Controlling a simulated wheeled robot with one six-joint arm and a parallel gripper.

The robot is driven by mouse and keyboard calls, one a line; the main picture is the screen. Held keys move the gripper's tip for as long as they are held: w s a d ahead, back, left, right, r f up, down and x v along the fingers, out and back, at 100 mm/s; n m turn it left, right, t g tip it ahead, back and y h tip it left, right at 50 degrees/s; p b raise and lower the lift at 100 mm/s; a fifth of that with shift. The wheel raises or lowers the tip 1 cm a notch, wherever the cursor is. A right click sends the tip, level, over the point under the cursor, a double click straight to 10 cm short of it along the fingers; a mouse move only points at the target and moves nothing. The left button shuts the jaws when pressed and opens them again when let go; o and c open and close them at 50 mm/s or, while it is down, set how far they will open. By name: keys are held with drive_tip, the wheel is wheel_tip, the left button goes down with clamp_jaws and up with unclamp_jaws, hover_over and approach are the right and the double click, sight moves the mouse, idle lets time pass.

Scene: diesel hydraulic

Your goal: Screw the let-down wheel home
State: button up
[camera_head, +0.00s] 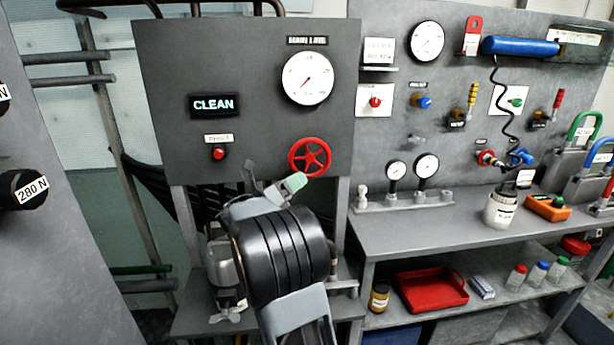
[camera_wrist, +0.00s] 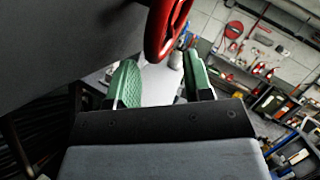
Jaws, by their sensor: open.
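The let-down wheel is most likely the red spoked handwheel (camera_head: 310,157) low on the right of the dark grey panel. It also shows in the wrist view (camera_wrist: 168,28), at the top centre, seen nearly edge-on. My gripper (camera_head: 272,178) is just below and left of the wheel in the head view. In the wrist view my green-padded fingers (camera_wrist: 160,82) are apart, with nothing held between them. The wheel's lower rim hangs just above the gap between them, and I cannot tell whether they touch it. The wheel's stem is hidden.
The dark panel (camera_head: 170,80) carries a dial gauge (camera_head: 307,77), a lit CLEAN sign (camera_head: 214,104) and a red button (camera_head: 218,154). A workbench (camera_head: 430,222) with small gauges, a white pot (camera_head: 499,208) and an orange box (camera_head: 547,207) stands to the right.

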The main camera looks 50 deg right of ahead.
sight(306, 174)
drive_tip(key=shift+x, duration=1.8)
drive_tip(key=shift+f, duration=0.1)
drive_tip(key=shift+c, duration=0.4)
drive_tip(key=shift+d, duration=0.1)
clamp_jaws()
drive_tip(key=shift+p, duration=0.35)
